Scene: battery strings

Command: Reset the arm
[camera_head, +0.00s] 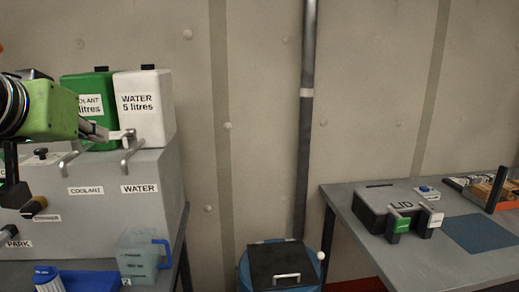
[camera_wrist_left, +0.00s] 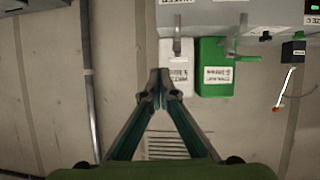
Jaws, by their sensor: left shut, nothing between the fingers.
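My left arm comes in from the left in the head view. My left gripper (camera_head: 128,134) is in front of the green coolant container and the white water container, above the grey cabinet's taps. In the left wrist view its fingers (camera_wrist_left: 160,76) come together at the tips with nothing between them. My right gripper is in neither view.
The green coolant container (camera_head: 104,84) and white water container (camera_head: 146,104) stand on a grey cabinet (camera_head: 105,168). A jug (camera_head: 139,258) stands below. A bin with a black lid (camera_head: 281,266) is on the floor. A table (camera_head: 400,262) at right bears a box marked LID (camera_head: 376,206).

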